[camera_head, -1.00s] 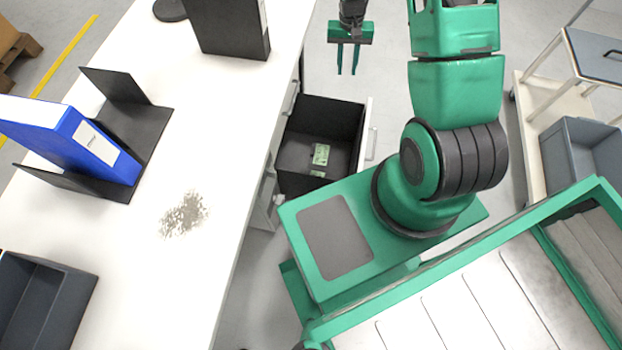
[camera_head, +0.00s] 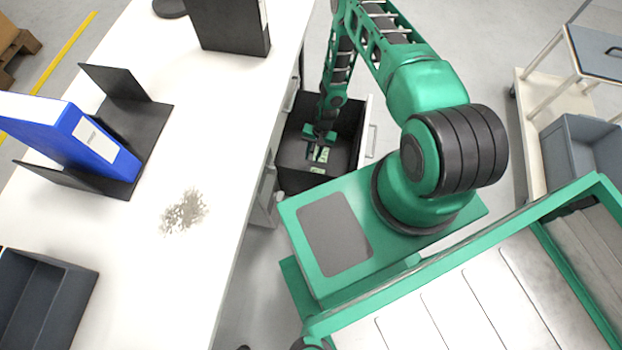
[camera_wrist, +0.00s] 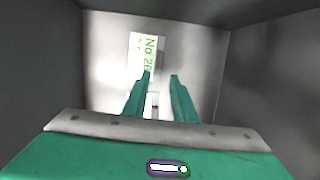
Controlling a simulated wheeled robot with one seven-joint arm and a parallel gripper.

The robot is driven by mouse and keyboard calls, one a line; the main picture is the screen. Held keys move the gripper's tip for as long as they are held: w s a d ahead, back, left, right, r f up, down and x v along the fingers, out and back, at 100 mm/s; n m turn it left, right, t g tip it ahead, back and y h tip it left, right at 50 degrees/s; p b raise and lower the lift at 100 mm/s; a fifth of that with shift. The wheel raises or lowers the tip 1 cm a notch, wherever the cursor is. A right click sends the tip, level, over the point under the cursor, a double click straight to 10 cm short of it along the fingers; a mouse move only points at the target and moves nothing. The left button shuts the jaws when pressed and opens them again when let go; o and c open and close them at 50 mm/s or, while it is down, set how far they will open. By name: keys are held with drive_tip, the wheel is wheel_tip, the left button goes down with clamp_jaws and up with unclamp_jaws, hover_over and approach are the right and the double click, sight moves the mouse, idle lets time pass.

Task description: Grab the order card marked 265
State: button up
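An order card (camera_wrist: 143,48), white with green print, lies on the floor of an open black drawer. Its print reads "No 26" in the wrist view, and the last part is hidden behind a finger. My gripper (camera_wrist: 160,82) is inside the drawer above the card, its two green fingers apart with nothing seen between them but the card's lower part and the drawer floor. In the head view my gripper (camera_head: 318,151) is low in the drawer (camera_head: 345,118), and pale green card pieces (camera_head: 318,170) show beside and below the fingers.
The drawer walls (camera_wrist: 268,65) stand close around my gripper. The white worktop (camera_head: 215,130) is left of the drawer, with a blue binder (camera_head: 60,130) in a black holder, a grey bin (camera_head: 45,300) and a black file box (camera_head: 230,25). A cart (camera_head: 535,130) stands at right.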

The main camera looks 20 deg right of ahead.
drive_tip(key=x, duration=0.7)
drive_tip(key=shift+s+a, duration=0.2)
drive_tip(key=shift+s, duration=0.15)
drive_tip(key=shift+w+d+x, duration=0.15)
drive_tip(key=shift+x, duration=1.2)
drive_tip(key=shift+w+d+x, duration=0.1)
drive_tip(key=shift+w+x, duration=0.05)
drive_tip(key=shift+x, duration=1.2)
drive_tip(key=shift+f, duration=0.1)
clamp_jaws()
